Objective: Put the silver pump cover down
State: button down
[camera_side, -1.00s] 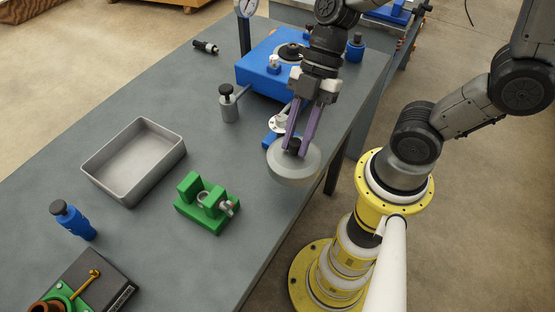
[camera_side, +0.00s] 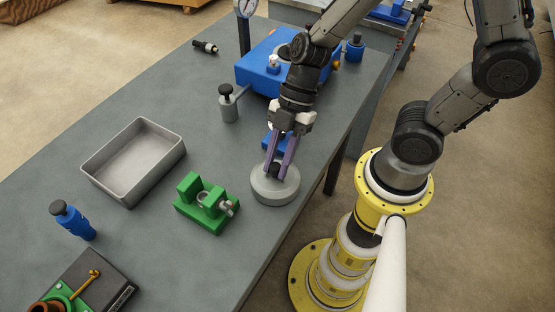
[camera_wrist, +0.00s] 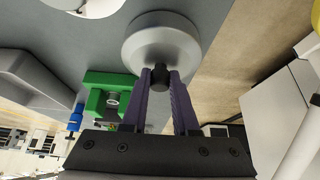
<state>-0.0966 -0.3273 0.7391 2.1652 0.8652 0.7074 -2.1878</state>
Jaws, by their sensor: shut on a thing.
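The silver pump cover (camera_side: 275,190) is a round grey disc with a black knob on top. In the side view it is at the table's right edge, right of the green fixture. My gripper (camera_side: 273,169) points down with its purple fingers shut on the black knob. In the wrist view the cover (camera_wrist: 160,38) shows beyond the fingertips, and my gripper (camera_wrist: 160,75) has the knob between its fingers. The cover looks level and low over the table; I cannot tell whether its underside touches the surface.
The green fixture (camera_side: 207,203) stands close left of the cover. A grey open tray (camera_side: 133,190) lies further left. A blue block (camera_side: 262,75) and a grey cylinder with a black knob (camera_side: 229,106) stand behind. The table's right edge (camera_side: 287,230) is near the cover.

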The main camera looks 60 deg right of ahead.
jog(key=shift+f, duration=0.15)
jog(key=c, duration=0.7)
grip_release()
jog(key=shift+r, duration=0.35)
jog(key=shift+s+d+r+m+t+h, duration=1)
jog(key=shift+d+r+m, duration=1.2)
jog(key=shift+r+m, duration=0.6)
jog(key=shift+s+d+r+m+t+h, duration=0.95)
jog(key=shift+d+r+m, duration=1.35)
jog(key=shift+m, duration=0.9)
jog(key=shift+s+d+r+m+t+h, duration=0.95)
jog(key=shift+d+r+m, duration=1.1)
jog(key=shift+r+m, duration=0.85)
